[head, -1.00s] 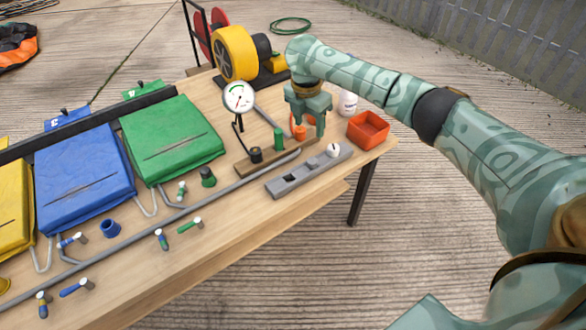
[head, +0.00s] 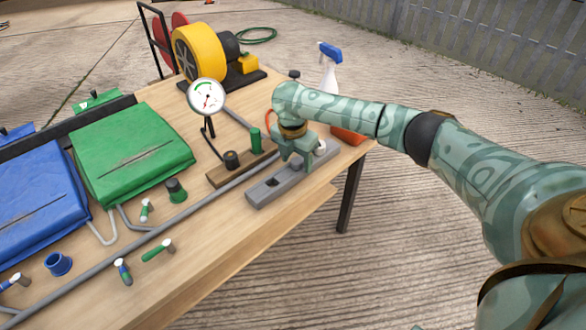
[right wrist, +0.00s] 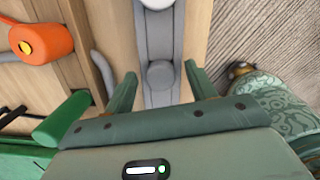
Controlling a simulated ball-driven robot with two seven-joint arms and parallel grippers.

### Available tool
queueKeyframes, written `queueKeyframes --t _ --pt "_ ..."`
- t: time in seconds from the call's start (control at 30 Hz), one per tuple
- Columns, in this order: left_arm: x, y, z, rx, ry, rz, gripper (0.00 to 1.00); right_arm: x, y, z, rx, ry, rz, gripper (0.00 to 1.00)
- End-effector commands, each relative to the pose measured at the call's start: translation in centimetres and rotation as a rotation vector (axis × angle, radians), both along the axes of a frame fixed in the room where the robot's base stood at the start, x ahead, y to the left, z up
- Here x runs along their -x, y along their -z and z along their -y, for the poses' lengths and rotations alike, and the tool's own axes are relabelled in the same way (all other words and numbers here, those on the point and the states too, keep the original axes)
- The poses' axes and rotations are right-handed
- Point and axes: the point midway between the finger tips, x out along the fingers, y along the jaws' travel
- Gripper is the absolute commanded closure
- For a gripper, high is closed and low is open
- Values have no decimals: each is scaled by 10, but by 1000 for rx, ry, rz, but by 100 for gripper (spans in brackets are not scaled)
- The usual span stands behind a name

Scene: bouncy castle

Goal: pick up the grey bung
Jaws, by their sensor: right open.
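The grey bung (right wrist: 160,75) shows in the right wrist view as a round grey top in the long grey rack (right wrist: 157,40). In the head view the rack (head: 262,197) lies near the table's right end, and my gripper hides the bung. My right gripper (head: 296,162) is open and hangs low over the rack. In the right wrist view its two fingers (right wrist: 160,88) are on either side of the bung, with gaps showing. A white piece (head: 320,147) sits farther along the same rack. My left gripper is not in view.
A red-orange tray (head: 348,136) and a spray bottle (head: 329,70) are behind my arm.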

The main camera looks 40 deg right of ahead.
Motion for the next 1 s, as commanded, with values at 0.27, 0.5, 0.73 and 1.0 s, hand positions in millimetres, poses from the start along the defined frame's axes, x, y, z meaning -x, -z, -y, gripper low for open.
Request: queueKeyframes --t 0.27,0.5,0.73,1.0 --pt "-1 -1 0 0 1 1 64 0 -3 0 0 1 3 66" --pt "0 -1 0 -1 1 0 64 0 -2 0 0 1 3 94" --pt "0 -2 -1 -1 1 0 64 0 -3 0 0 1 3 94" --pt "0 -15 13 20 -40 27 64 -1 -34 -1 -1 1 10 94"
